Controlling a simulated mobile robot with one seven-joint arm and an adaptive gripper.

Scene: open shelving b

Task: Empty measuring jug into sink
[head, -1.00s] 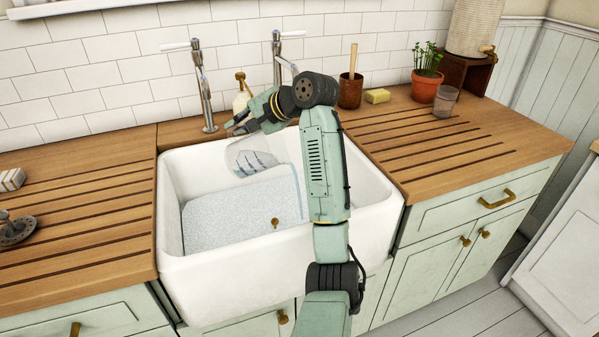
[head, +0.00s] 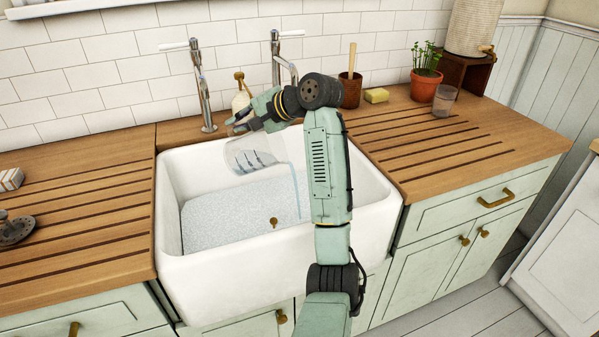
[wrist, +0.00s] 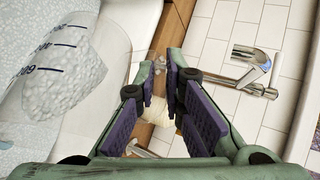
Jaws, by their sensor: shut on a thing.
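The clear measuring jug (head: 240,160) with dark blue markings is tilted far over, above the left part of the white sink (head: 215,292). It also shows large at the left of the wrist view (wrist: 70,70). My gripper (head: 243,122) is shut on the jug's handle side, above the jug; in the wrist view its fingers (wrist: 159,72) are close together beside the jug. A thin bluish stream (head: 297,190) runs from the jug's right side down into the sink. Speckled pale blue water (head: 235,215) covers the sink floor. My arm hides the sink's right part.
Two chrome taps (head: 203,90) stand behind the sink. A soap bottle (head: 240,93) is close behind my gripper. A brown pot (head: 350,90), a yellow sponge (head: 376,95), a potted plant (head: 426,80) and a glass (head: 444,101) stand on the right counter.

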